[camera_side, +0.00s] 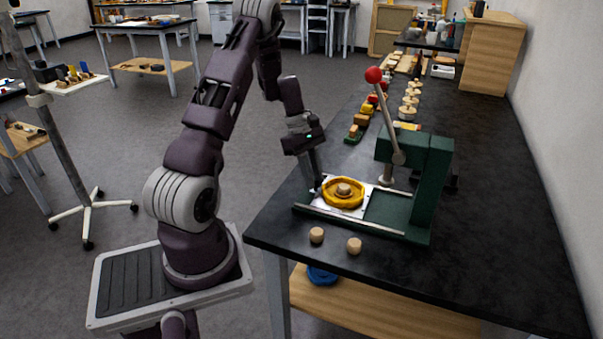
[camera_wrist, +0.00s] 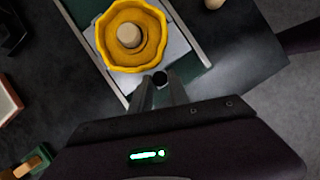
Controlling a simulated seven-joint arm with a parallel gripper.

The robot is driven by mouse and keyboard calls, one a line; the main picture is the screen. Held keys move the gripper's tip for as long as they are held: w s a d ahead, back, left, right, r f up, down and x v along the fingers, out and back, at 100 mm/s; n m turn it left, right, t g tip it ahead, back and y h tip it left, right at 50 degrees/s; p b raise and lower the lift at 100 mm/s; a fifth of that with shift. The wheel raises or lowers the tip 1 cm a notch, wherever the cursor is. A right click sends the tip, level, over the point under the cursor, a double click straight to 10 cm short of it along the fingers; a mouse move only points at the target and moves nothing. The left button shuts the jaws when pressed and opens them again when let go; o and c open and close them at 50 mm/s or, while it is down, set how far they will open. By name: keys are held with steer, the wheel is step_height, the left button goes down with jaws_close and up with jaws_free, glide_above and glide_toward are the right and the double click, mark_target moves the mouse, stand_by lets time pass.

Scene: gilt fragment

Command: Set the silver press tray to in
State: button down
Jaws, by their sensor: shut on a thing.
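The silver press tray (camera_side: 366,190) lies on the rails of the green press (camera_side: 429,180), at their left end, out from under the press head. It also shows in the wrist view (camera_wrist: 178,44). A yellow scalloped dish (camera_side: 334,201) with a wooden knob-like piece (camera_side: 343,188) in its middle sits on the tray. My gripper (camera_side: 317,188) is at the tray's outer left end. In the wrist view its fingers are closed around a small dark knob (camera_wrist: 160,77) at the tray's near edge.
The press lever with a red ball (camera_side: 373,75) leans up above the press. Two wooden pieces (camera_side: 317,235) (camera_side: 354,246) stand in front of the rails. Blocks and stacked wooden discs (camera_side: 409,103) stand behind. The green bed between tray and press is clear.

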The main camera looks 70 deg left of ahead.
mark_target(355, 197)
steer(key=w+d, duration=0.7)
steer(key=shift+w+d+r, duration=0.1)
steer(key=shift+w+d, duration=0.2)
steer(key=shift+w, duration=0.05)
steer(key=c, duration=1.5)
jaws_free()
steer(key=shift+c, duration=0.2)
steer(key=v, duration=0.7)
